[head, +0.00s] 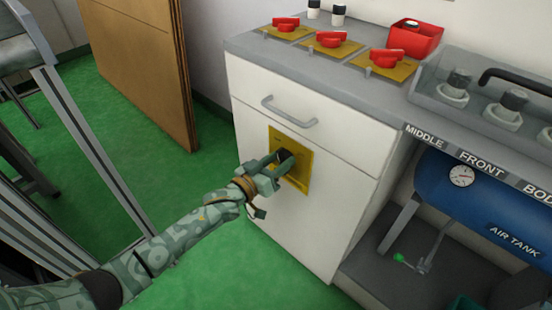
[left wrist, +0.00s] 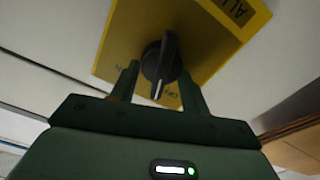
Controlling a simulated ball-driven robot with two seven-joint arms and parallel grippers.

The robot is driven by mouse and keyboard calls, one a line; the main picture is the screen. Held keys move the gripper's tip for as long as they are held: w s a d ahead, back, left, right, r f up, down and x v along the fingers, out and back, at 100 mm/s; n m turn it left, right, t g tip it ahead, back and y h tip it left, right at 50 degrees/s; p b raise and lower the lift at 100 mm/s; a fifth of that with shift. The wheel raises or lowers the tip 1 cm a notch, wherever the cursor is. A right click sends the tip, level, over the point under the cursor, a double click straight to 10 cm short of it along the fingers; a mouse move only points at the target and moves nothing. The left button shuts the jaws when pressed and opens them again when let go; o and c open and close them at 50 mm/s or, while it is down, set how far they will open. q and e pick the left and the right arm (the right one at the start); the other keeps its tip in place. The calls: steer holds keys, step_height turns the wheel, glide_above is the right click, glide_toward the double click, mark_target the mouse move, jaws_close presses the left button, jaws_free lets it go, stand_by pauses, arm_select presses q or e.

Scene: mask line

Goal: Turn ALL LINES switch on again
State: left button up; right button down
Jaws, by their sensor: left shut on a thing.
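The ALL LINES switch is a black rotary knob (left wrist: 161,66) on a yellow plate (head: 302,179), fixed to the white cabinet door below the drawer handle. In the left wrist view the plate (left wrist: 205,22) shows part of the lettering "ALL". My left gripper (head: 281,163) reaches the plate from the left in the head view. In the left wrist view its two fingers (left wrist: 160,88) stand on either side of the knob, shut on it. The knob's pointer end lies between the fingers. The small position lettering is partly hidden. My right gripper is in neither view.
The white cabinet (head: 295,235) has a grey drawer handle (head: 289,112) above the switch. Red handles (head: 332,39) on yellow plates line the countertop. A blue air tank (head: 480,205) sits at right. A brown board (head: 145,70) stands at back left; green floor is clear between.

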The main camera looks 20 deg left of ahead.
arm_select(q)
steer(key=m+p, duration=0.1)
steer(key=m, duration=0.4)
steer(key=shift+s+d+m+p, duration=0.1)
steer(key=shift+d+m+p, duration=0.1)
steer(key=shift+m+p, duration=0.2)
steer(key=shift+s+d+f+m, duration=0.1)
steer(key=shift+d+f+m, duration=0.05)
steer(key=shift+m, duration=1.6)
steer(key=shift+s+d+f+m, duration=0.1)
steer(key=shift+m, duration=1.65)
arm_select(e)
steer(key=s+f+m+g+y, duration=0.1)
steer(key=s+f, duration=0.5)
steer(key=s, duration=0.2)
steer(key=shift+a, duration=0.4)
arm_select(q)
steer(key=o, duration=1)
steer(key=shift+w, duration=0.1)
